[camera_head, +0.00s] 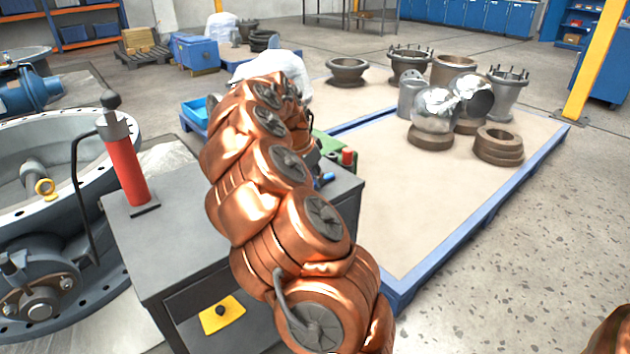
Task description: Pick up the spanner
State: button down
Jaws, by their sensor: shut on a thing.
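I cannot make out a spanner in the head view. My copper-coloured arm fills the middle of the view, rising from the bottom right across the grey cabinet (155,245). My gripper does not show; it may be hidden behind the arm's upper links. Small blue items (325,179) lie on the cabinet top just right of the arm, too small to identify. A red cylinder (125,168) with a dark top stands upright on the cabinet's left part.
A large grey valve body (85,120) stands at the left. A blue-edged platform (440,255) on the right bears several metal fittings, including a flanged ring (498,146). A yellow post (598,62) stands farther right.

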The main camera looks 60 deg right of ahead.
jog(key=shift+r+p, duration=0.3)
jog(key=shift+r, duration=0.55)
notch_tip(320, 180, up, 2)
jog(key=shift+r+p, duration=0.1)
jog(key=shift+p, duration=0.3)
jog(key=w+a, duration=0.1)
jog(key=a, duration=0.4)
jog(key=w+a+p, duration=0.1)
jog(key=a, duration=0.4)
jog(key=w+a+r, duration=0.1)
jog(key=a, duration=0.4)
jog(key=shift+w+a+p, duration=0.3)
jog(key=shift+p, duration=0.05)
jog(key=c, duration=1.7)
grip_release()
grip_shut()
jog(key=shift+s+d, duration=0.1)
